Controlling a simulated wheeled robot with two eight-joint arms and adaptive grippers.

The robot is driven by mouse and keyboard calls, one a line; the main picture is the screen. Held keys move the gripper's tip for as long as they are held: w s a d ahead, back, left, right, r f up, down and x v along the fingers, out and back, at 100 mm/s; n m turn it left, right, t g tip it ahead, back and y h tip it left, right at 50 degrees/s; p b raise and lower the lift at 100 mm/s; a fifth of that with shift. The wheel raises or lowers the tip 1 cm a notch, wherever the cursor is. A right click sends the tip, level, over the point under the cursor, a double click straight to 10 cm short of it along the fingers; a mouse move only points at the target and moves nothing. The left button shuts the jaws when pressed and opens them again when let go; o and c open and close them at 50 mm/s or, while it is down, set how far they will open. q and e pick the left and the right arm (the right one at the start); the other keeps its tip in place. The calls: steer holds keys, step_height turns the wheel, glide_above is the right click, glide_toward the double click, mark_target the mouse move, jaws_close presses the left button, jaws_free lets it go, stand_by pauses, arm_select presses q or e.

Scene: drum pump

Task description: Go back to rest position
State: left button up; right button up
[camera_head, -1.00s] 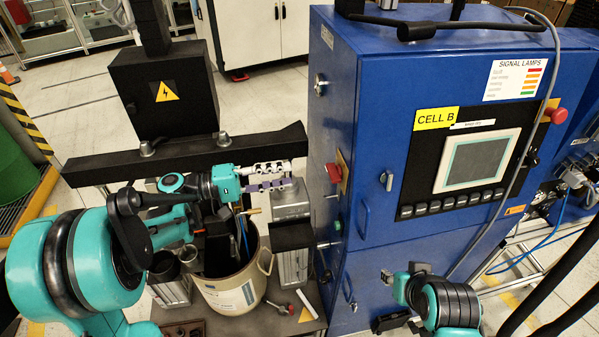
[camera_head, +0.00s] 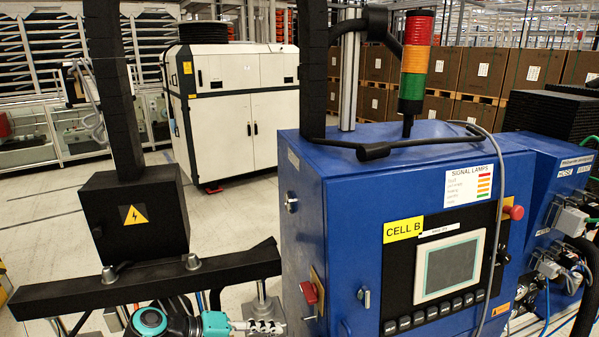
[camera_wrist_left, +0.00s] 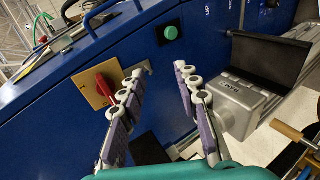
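My left gripper (camera_head: 262,327) shows at the bottom edge of the head view, in front of the blue cabinet's left side and only partly in the picture. In the left wrist view its two fingers (camera_wrist_left: 160,74) stand apart with nothing between them. They point toward the blue cabinet (camera_wrist_left: 60,95), beside a red rotary switch (camera_wrist_left: 105,87) and below a green button (camera_wrist_left: 171,32). A grey metal block (camera_wrist_left: 244,106) lies right of the fingers. My right gripper is outside the current views.
The blue CELL B cabinet (camera_head: 335,200) fills the centre right, with a signal tower (camera_head: 414,62) on top. A black electrical box (camera_head: 136,212) stands above a black beam (camera_head: 150,277) at left. Clear floor (camera_head: 235,215) lies behind them.

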arm_select(q)
steer(key=s+a+f+m+t+y, duration=0.1)
steer(key=s+a+f+m+y, duration=0.1)
steer(key=s+a+y, duration=0.3)
steer(key=s+a+f+m+t+y, duration=0.1)
steer(key=s+a+f+m+y, duration=0.1)
steer(key=s+a+f+y, duration=0.2)
steer(key=s+f+y+b, duration=0.1)
steer(key=s+y, duration=0.1)
steer(key=s, duration=0.1)
steer(key=shift+a, duration=0.4)
steer(key=shift+s+f, duration=0.1)
